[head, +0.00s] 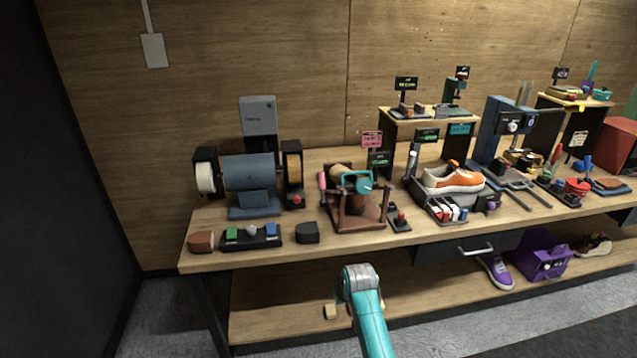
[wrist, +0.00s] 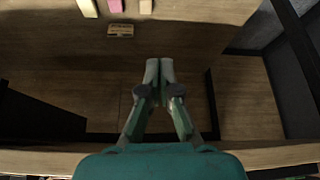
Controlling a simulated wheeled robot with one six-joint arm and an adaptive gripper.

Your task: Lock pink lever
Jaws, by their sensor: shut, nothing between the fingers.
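A slim pink bar (head: 322,187), which looks like the pink lever, stands upright at the left side of a brown frame fixture (head: 360,222) on the bench top. A teal part (head: 356,183) sits on top of that fixture. I cannot tell from here whether the lever is locked. My gripper (wrist: 159,62) is shut and empty in the wrist view, its fingertips together over a wooden surface. In the head view my arm hangs in front of the bench, below the fixture, and hides the gripper. The lever does not show in the wrist view.
A blue-grey motor with wheels (head: 252,180) stands left of the fixture. A red-knobbed control (head: 400,220) and an orange-white sneaker (head: 453,178) are to its right. A drawer (head: 468,248) is under the bench top. Small pale blocks (head: 331,311) lie on the lower shelf.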

